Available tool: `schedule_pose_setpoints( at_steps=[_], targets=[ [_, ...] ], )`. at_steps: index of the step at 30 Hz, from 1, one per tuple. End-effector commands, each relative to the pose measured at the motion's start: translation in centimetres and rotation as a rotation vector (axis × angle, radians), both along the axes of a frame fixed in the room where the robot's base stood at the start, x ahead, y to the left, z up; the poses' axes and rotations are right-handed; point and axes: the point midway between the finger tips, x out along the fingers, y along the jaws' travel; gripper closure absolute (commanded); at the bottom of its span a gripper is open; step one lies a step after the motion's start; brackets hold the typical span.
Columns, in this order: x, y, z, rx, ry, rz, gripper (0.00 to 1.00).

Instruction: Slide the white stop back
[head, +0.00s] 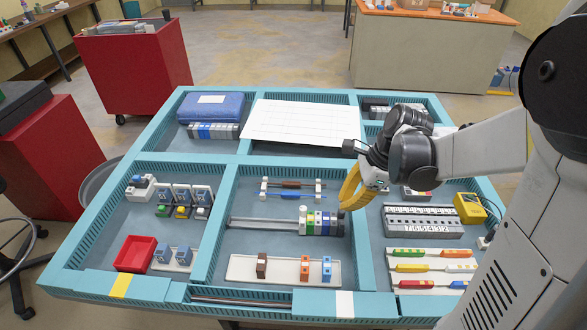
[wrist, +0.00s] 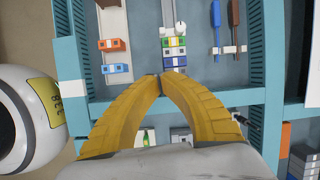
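The white stop (head: 303,220) stands on a metal rail (head: 262,223) in the middle compartment, at the left end of a row of green, blue, grey and dark modules (head: 322,223). In the wrist view the white stop (wrist: 173,29) shows above the coloured modules (wrist: 175,46), with the rail running on past it. My gripper (head: 343,208) is above the right end of the row, on the opposite side from the stop. In the wrist view the yellow fingertips (wrist: 160,77) meet, or nearly so, with nothing seen between them. Whether they touch the last module is unclear.
Blue divider walls (head: 216,225) bound the compartment. The rail left of the stop is clear.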

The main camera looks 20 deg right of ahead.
Motion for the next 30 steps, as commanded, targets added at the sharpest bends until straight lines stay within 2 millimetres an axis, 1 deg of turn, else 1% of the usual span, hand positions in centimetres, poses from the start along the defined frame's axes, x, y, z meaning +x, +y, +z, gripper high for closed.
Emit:
schedule_pose_setpoints(
  at_steps=[3,8,11,18,21,22,24,27,30],
  targets=[
    [0.3,-0.5,-0.9,0.033,0.042,-0.072,1.00],
    [0.4,-0.1,-2.3,0.041,0.051,-0.086,1.00],
    [0.6,0.5,-3.9,0.040,0.051,-0.082,1.00],
    [1.2,2.3,-8.8,0.039,0.050,-0.082,1.00],
    [1.4,3.0,-10.6,0.039,0.049,-0.082,1.00],
    [1.5,3.4,-10.9,0.039,0.048,-0.080,1.00],
    [1.9,4.6,-10.5,0.039,0.050,-0.079,1.00],
    [2.3,5.8,-10.4,0.039,0.049,-0.080,1.00],
    [2.5,6.5,-10.3,0.039,0.049,-0.081,1.00]
  ],
)
